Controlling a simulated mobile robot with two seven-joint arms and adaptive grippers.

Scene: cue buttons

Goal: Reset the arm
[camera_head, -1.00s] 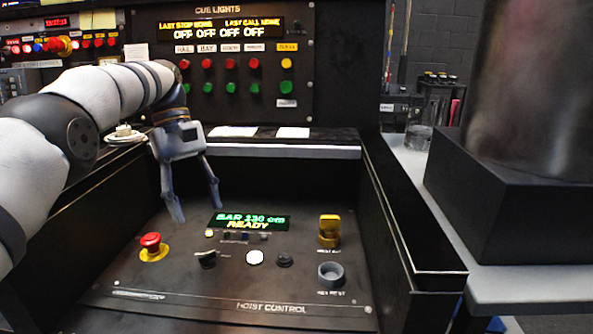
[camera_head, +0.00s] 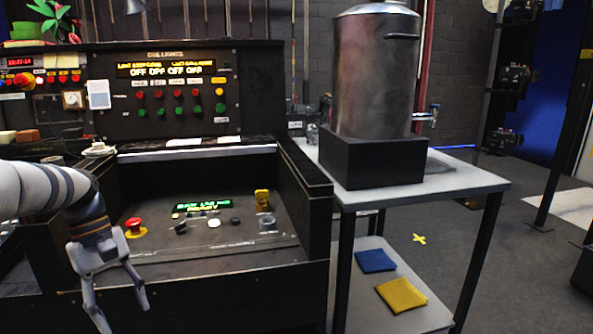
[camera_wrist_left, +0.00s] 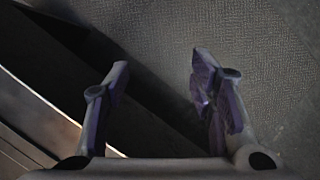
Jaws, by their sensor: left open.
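My left gripper (camera_head: 121,312) hangs fingers down in front of the console's near edge, at the lower left of the head view. Its two fingers are spread with nothing between them. The left wrist view also shows the open fingers (camera_wrist_left: 155,100) over bare grey floor beside a dark edge. The hoist control panel (camera_head: 190,255) lies behind the gripper, with a red mushroom button (camera_head: 134,224), a white button (camera_head: 214,223), a yellow switch (camera_head: 262,198) and a lit green display (camera_head: 203,205). The gripper is apart from all of these. My right gripper is not in view.
The upright cue lights panel (camera_head: 180,100) has rows of red and green buttons. To the right, a table (camera_head: 465,183) carries a large metal urn (camera_head: 375,75) on a black block (camera_head: 372,160). Blue (camera_head: 375,260) and yellow (camera_head: 401,295) cloths lie on its lower shelf. Open floor lies right.

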